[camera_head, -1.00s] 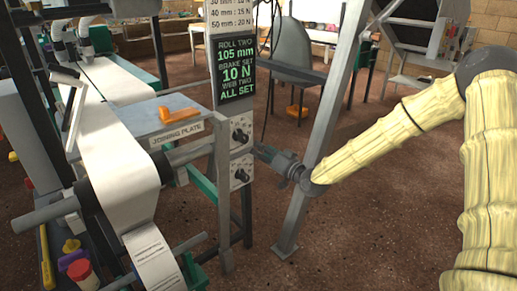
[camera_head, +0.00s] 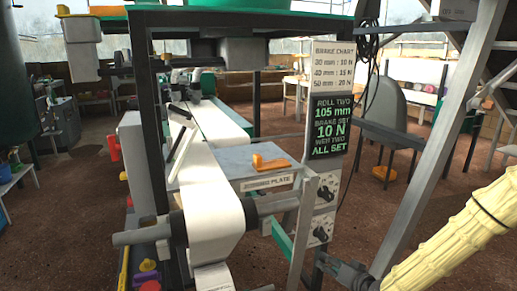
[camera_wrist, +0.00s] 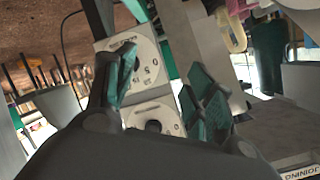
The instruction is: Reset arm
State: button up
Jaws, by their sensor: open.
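My gripper (camera_head: 350,272) shows at the lower edge of the head view, in front of the machine's frame and just right of the lower brake knob (camera_head: 320,233). In the wrist view my gripper (camera_wrist: 163,92) has its two green-padded fingers apart, with nothing seen between them. Beyond the fingers are two white dial plates, the upper one (camera_wrist: 133,62) marked with numbers and the lower one (camera_wrist: 150,115) with a dark knob. My arm, in a cream ribbed cover, comes in from the right in the head view.
The paper web (camera_head: 212,205) runs over a roller at the left of the joining plate (camera_head: 265,182), which holds an orange piece (camera_head: 270,163). A sign (camera_head: 328,127) reads "ALL SET". A slanted grey post (camera_head: 428,150) stands near my arm. A chair (camera_head: 385,108) stands behind.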

jog(key=s+a+f+n+g+h, duration=0.1)
jog(key=s+a+f+g, duration=0.15)
jog(key=s+f, duration=0.65)
jog(key=s+a+f+g+h, duration=0.1)
jog(key=s+f+g, duration=0.4)
jog(key=s, duration=0.6)
jog(key=s+a+f+n+g+h, duration=0.1)
jog(key=s+f+g, duration=0.1)
jog(key=s+f, duration=0.8)
jog(key=s+d+g+h, duration=0.2)
jog(key=s+d+g, duration=0.1)
jog(key=s, duration=1.2)
notch_tip(320, 180, up, 18)
jog(key=p, duration=1.9)
jog(key=shift+a+f, duration=0.15)
jog(key=shift+a, duration=0.15)
